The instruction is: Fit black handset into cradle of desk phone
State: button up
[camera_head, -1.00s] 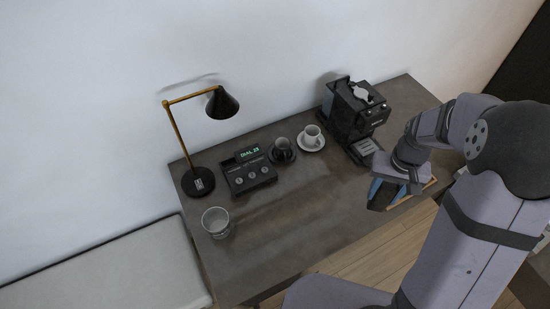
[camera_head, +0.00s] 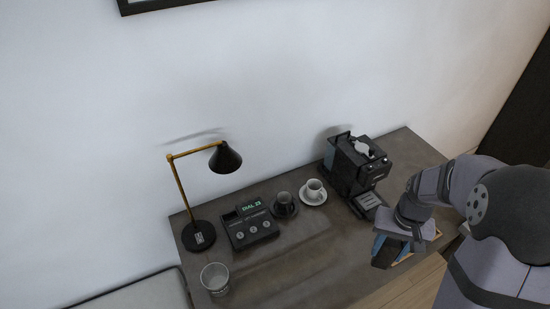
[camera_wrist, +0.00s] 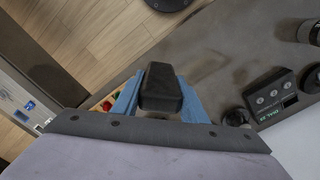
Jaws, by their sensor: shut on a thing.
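The black handset (camera_wrist: 160,88) is held between the blue fingers of my gripper (camera_wrist: 158,97) in the wrist view. My gripper (camera_head: 388,250) is at the desk's front right edge in the head view, shut on the handset, whose dark body (camera_head: 383,258) shows partly below the fingers. The black desk phone (camera_head: 252,229) stands at the back left of the desk, with a green lit display and round buttons. It also shows at the right of the wrist view (camera_wrist: 272,98). The handset is well apart from the phone.
A coffee machine (camera_head: 360,165), a white cup on a saucer (camera_head: 314,190) and a dark cup (camera_head: 284,204) stand right of the phone. A lamp (camera_head: 198,235) is left of it, a glass (camera_head: 215,278) in front. A wooden tray (camera_head: 432,240) is by my gripper. Middle desk is clear.

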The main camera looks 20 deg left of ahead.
jog(key=s+a+f+n+b, duration=0.2)
jog(key=s+a+n+b, duration=0.1)
jog(key=a, duration=0.8)
jog(key=s+a+f+n+b, duration=0.2)
jog(key=a+n, duration=0.4)
jog(key=a, duration=0.5)
jog(key=shift+s+a+b, duration=0.35)
jog(key=shift+s+b, duration=0.05)
jog(key=shift+b, duration=0.2)
jog(key=shift+f+p, duration=0.8)
jog(key=shift+f, duration=4.3)
jog(key=shift+f, duration=0.1)
jog(key=o, duration=1.3)
